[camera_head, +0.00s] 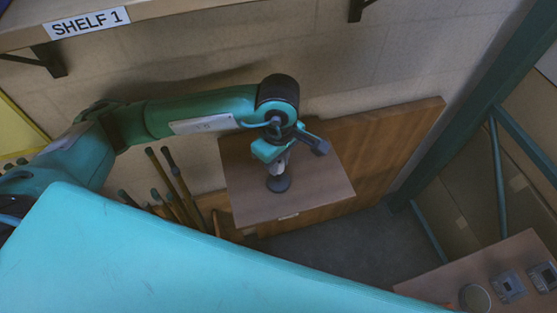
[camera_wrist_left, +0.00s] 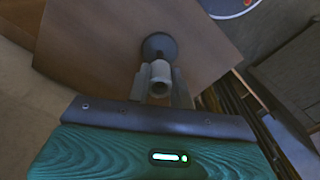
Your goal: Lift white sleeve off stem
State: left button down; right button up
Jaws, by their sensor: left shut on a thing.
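The white sleeve (camera_wrist_left: 160,78) sits between the two fingers of my left gripper (camera_wrist_left: 161,86), which is shut on it. In the head view my left gripper (camera_head: 279,160) is above the small wooden table, and the pale sleeve (camera_head: 281,166) shows only in part below it. The stem's dark round base (camera_head: 278,184) stands on the tabletop and also shows beyond the sleeve in the wrist view (camera_wrist_left: 158,45). The stem itself is hidden, so I cannot tell whether the sleeve is still around it. My right gripper is in neither view.
The small wooden table (camera_head: 253,205) is otherwise clear. A brown panel (camera_head: 395,135) leans behind it, and several upright poles (camera_head: 178,180) stand at its left. Another table (camera_head: 450,285) at the lower right holds small items. A labelled shelf (camera_head: 30,28) is at the upper left.

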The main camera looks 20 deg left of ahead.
pick_arm(q)
jog(key=shift+r, duration=0.15)
jog(key=shift+r+p, duration=0.35)
jog(key=shift+r, duration=1.5)
jog(key=shift+r, duration=0.15)
jog(key=shift+r, duration=0.6)
